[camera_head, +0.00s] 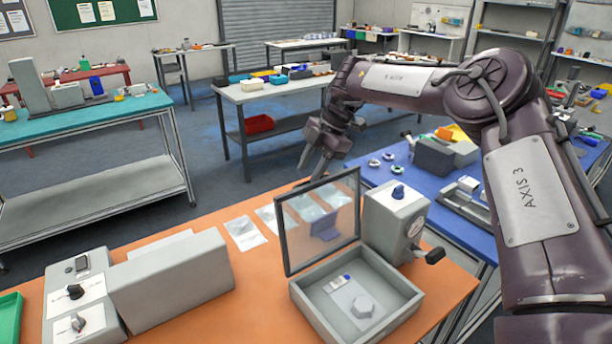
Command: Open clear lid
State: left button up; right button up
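The clear lid (291,237) is a transparent pane in a dark frame. It stands upright along the back-left edge of a grey box (407,302), so the box is open on top. Inside the box are a pale plate with a hexagonal piece (362,307) and a small white and blue item (341,281). My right gripper (309,174) is above and behind the lid's top edge, fingers pointing down. Its fingers are apart with nothing visible between them. Whether it touches the lid is hard to tell. My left gripper is not in view.
A grey unit with a blue knob and a dark side handle (396,222) stands right beside the box. A long grey block (172,281) and control boxes (78,290) are to the left on the orange table (247,315). Flat sheets (244,233) lie behind the lid.

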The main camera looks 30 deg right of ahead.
jog(key=p+v, duration=0.1)
jog(key=v, duration=0.3)
jog(key=shift+s+r, duration=0.1)
jog(key=shift+r, duration=0.2)
jog(key=shift+f, duration=0.1)
